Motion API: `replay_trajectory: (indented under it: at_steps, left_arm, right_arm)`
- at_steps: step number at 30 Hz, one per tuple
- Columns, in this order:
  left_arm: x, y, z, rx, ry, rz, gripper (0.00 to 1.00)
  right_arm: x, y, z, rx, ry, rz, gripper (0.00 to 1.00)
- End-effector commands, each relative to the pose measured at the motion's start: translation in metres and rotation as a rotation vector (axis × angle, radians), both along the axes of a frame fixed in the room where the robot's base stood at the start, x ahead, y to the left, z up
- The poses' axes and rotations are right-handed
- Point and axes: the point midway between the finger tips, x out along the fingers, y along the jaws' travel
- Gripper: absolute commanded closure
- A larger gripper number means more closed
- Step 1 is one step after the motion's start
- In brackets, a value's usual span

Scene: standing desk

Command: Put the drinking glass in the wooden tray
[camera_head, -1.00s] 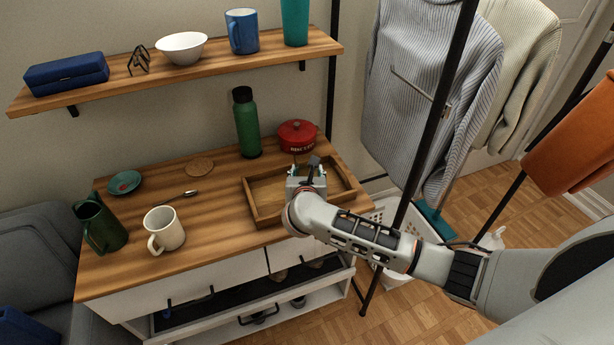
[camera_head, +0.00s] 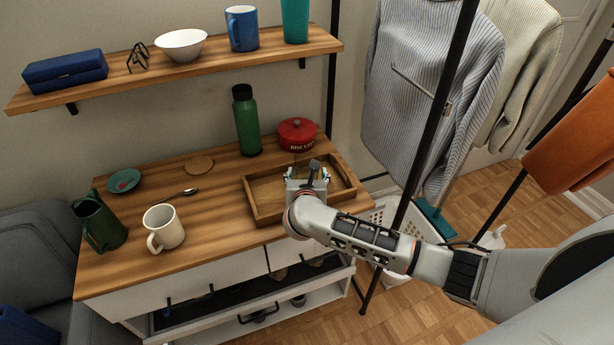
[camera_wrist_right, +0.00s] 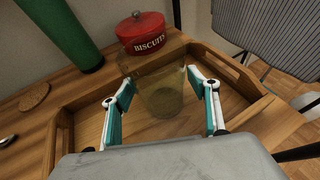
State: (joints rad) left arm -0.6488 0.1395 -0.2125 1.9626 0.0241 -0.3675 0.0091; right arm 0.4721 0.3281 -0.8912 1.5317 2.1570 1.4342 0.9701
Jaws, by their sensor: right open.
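The drinking glass (camera_wrist_right: 162,95) is clear with a faint yellow tint and shows in the right wrist view. It appears to stand upright on the floor of the wooden tray (camera_wrist_right: 72,140), inside its walls. My right gripper (camera_wrist_right: 160,82) is open, with one finger on each side of the glass and a visible gap beside it. In the head view the right gripper (camera_head: 307,175) is over the tray (camera_head: 262,217) and largely hides the glass. My left gripper is not in view.
A red biscuit tin (camera_head: 297,135) and a green bottle (camera_head: 246,122) stand behind the tray. A cream mug (camera_head: 164,228), green pitcher (camera_head: 98,222), spoon (camera_head: 180,194), cork coaster (camera_head: 199,164) and small teal dish (camera_head: 124,181) are left. A shelf (camera_head: 200,65) hangs above.

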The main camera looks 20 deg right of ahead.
Motion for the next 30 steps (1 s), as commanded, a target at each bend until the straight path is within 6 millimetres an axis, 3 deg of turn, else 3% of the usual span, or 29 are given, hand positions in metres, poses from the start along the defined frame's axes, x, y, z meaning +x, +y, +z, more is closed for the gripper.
replay_trajectory:
  at_steps: [5,19,26,30]
  left_arm:
    - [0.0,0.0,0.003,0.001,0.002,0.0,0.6]
    - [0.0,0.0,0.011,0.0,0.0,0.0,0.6]
    - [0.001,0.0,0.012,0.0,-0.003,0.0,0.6]
    - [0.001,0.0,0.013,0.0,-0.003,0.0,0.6]
  right_arm:
    - [-0.011,0.005,0.006,0.002,0.001,0.001,0.4]
    - [-0.088,0.034,0.041,0.003,0.001,0.001,0.4]
    - [-0.102,0.037,0.051,-0.014,-0.01,0.004,0.4]
    - [-0.102,0.028,0.073,-0.171,-0.099,0.045,0.4]
